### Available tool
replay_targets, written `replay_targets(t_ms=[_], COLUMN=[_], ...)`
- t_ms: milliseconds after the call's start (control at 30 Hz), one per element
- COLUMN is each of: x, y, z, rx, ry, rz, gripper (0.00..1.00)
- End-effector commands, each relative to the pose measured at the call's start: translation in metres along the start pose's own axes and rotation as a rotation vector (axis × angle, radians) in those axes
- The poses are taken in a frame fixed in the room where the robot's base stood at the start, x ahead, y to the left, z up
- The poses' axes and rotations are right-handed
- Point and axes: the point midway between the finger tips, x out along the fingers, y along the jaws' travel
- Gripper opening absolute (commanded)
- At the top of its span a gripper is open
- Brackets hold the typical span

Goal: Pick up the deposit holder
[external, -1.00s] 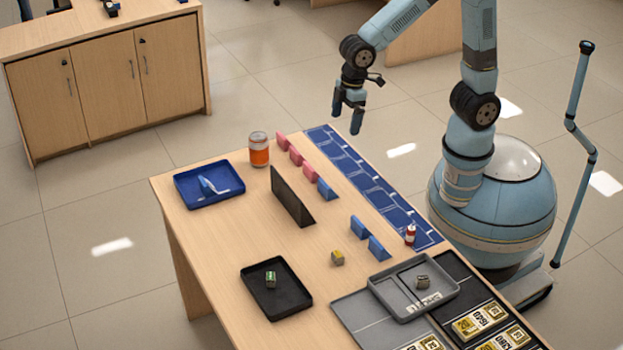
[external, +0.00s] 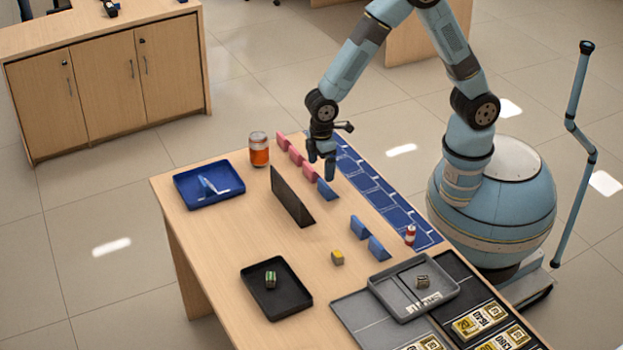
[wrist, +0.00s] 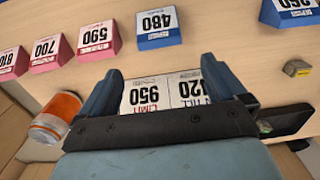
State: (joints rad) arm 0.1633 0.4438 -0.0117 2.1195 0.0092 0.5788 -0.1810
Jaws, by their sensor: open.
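I cannot tell by name which piece is the deposit holder. Several wedge-shaped holders with numbers stand in a row. My gripper is open and empty, pointing down above the row. In the wrist view, two white numbered cards (wrist: 150,96) show between the fingers (wrist: 163,75), partly hidden by the gripper.
A dark upright panel (external: 287,195) stands beside the wedges. An orange jar (external: 259,149), a blue tray (external: 180,192), a black tray (external: 300,300) with a small bundle, a yellow block (external: 337,258), a grey tray (external: 447,294) and a red bottle (external: 410,235) are on the counter.

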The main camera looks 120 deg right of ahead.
Motion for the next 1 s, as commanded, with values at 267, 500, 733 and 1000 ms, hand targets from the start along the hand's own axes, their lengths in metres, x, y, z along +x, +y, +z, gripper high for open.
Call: replay_targets(t_ms=[267, 500, 733, 1000], x=[0.029, 0.049, 0.077, 0.083], y=[0.000, -0.001, -0.001, -0.001], z=[0.001, 0.004, 0.006, 0.006], rx=[0.000, 0.000, 0.000, 0.000], ry=[-0.001, -0.003, -0.002, 0.001], rz=[0.000, -0.001, 0.000, 0.000], gripper=[0.98, 0.98, 0.98, 0.98])
